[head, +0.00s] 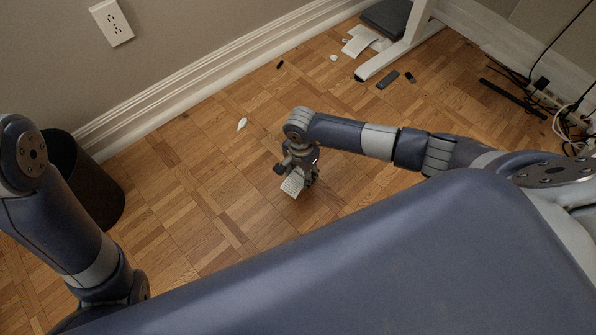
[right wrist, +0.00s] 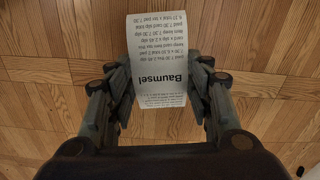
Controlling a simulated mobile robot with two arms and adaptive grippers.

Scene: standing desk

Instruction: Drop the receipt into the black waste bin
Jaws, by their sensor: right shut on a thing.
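The receipt (right wrist: 156,60) is a white paper strip with printed lines and the word "Baumsel". My right gripper (right wrist: 158,80) is shut on it, with a finger at each side of the paper. In the head view the receipt (head: 293,184) hangs below my right gripper (head: 298,170), over the wood floor. The black waste bin (head: 92,185) stands on the floor at the left by the wall, partly hidden behind my left arm. My left gripper is outside the head view.
Bare parquet floor (head: 215,200) lies between the right gripper and the bin. A small white scrap (head: 242,124) lies near the wall. White papers (head: 362,40), small dark items (head: 388,80) and a white desk foot (head: 385,65) are at the top. Cables (head: 570,115) lie at the right.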

